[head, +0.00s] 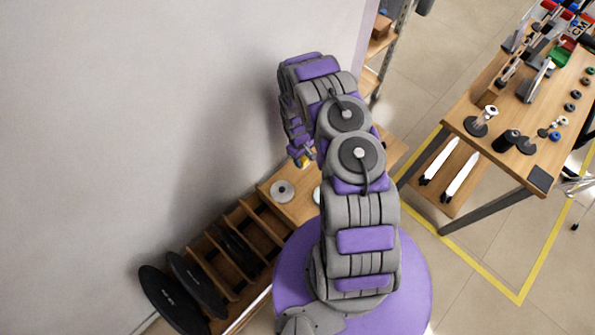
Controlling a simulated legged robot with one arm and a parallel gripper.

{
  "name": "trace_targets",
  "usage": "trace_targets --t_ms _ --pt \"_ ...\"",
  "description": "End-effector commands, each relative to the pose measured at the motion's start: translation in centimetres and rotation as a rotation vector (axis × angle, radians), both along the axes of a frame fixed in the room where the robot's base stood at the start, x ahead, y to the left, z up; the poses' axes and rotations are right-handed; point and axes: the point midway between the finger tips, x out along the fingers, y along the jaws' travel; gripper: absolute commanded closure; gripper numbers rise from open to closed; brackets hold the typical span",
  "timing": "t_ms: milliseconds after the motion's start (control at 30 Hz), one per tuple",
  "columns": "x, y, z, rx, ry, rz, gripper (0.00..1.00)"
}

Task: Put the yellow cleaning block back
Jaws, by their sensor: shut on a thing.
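My arm reaches away from my body, and my gripper (303,156) points down at its far end, above a low wooden bench (294,207). A small patch of yellow, likely the yellow cleaning block (302,162), shows at the fingertips. The gripper is shut on it. Most of the block is hidden by the fingers and the arm, and I cannot tell whether it touches the bench.
A round grey disc (282,191) lies on the bench, with a pale round one partly behind my arm. A slotted wooden rack holding black discs (197,284) runs along the wall.

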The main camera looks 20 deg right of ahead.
Motion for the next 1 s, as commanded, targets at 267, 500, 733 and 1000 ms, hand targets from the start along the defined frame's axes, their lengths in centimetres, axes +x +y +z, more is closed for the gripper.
trace_targets --t_ms 267,500,733,1000 --pt "-1.1 0.7 -4.2 -0.014 0.0 0.031 0.9" --pt "-1.2 0.7 -8.2 -0.015 0.001 0.031 0.9" --pt "-1.0 0.7 -9.7 -0.015 -0.002 0.032 0.9" --pt "-1.1 0.7 -12.6 -0.016 0.001 0.032 0.9"
